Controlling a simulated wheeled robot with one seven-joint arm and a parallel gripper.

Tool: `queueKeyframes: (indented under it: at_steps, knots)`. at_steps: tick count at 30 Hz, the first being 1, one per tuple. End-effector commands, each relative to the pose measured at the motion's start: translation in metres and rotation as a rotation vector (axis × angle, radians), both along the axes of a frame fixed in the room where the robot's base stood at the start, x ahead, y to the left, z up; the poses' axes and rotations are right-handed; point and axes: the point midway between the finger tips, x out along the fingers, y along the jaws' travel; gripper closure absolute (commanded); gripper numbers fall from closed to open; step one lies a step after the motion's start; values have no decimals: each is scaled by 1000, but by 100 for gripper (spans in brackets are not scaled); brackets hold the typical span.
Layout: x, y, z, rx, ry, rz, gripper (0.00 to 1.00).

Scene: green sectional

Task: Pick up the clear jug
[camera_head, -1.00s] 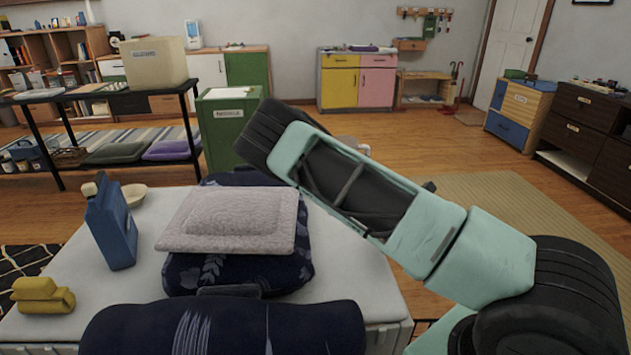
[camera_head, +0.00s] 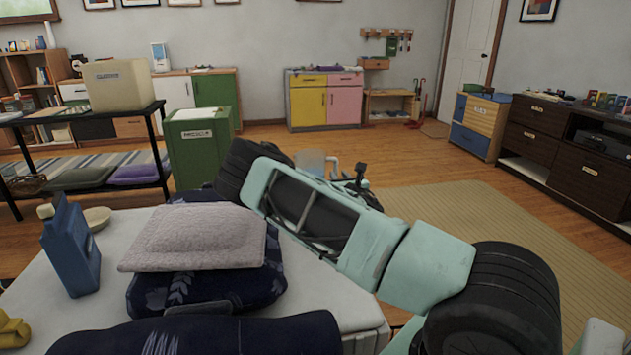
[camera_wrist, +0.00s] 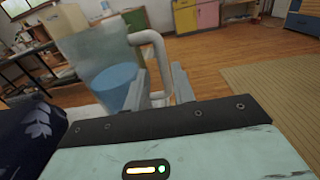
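The clear jug (camera_wrist: 103,65) stands large in the wrist view, translucent, with a pale handle (camera_wrist: 155,45) on its right and a blue patch showing inside its lower part. Its base is hidden behind my gripper. In the head view the jug (camera_head: 311,162) shows only partly above my arm. My gripper (camera_wrist: 159,75) has its two fingers apart, one on each side of the lower handle, with a gap visible between them. I cannot tell whether either finger touches the handle. In the head view the gripper (camera_head: 360,178) is mostly hidden behind my arm.
A green bin (camera_head: 200,155) stands behind. Floor and mat (camera_head: 470,215) are open at right.

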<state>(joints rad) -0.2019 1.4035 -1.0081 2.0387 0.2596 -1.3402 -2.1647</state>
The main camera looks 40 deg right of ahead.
Motion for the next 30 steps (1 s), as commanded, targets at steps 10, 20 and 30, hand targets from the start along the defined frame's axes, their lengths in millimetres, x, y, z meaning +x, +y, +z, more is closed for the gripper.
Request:
queueKeyframes:
  at_steps: [10, 20, 30]
  knots:
    - [29, -21, 3, 1, -3, -1, 75]
    - [48, -32, 2, 1, 1, 0, 75]
    - [48, -32, 4, -1, -3, 0, 100]
